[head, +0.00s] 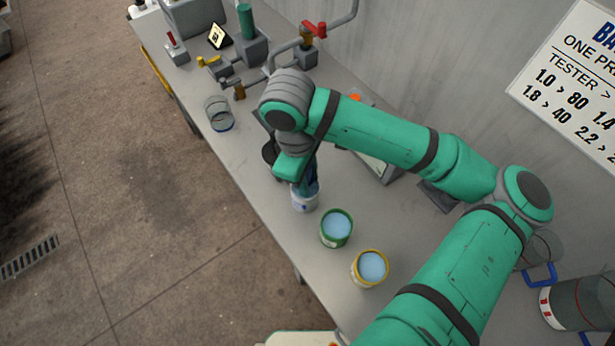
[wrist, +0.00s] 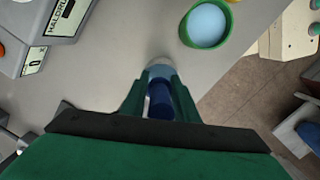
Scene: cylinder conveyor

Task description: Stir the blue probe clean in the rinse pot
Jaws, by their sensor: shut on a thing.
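My gripper (head: 306,184) is shut on the blue probe (head: 312,188), which points down over a small white pot (head: 304,204) with blue marks. In the wrist view the dark blue probe (wrist: 160,99) sits between my green fingers (wrist: 160,84), and a pale blue-white rim shows just beyond them. I cannot tell whether the probe tip is in the liquid. A green pot (head: 336,229) of pale blue liquid stands beside the white one. A yellow pot (head: 370,268), also with pale blue liquid, stands nearer. I cannot tell which is the rinse pot.
A glass jar (head: 219,114) stands further up the bench (head: 245,165). Pipework with a red valve handle (head: 314,29) lies at the far end. A grey meter (wrist: 42,32) with displays stands by the wall, and a sign (head: 575,75) hangs there. A large container (head: 580,303) is at right.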

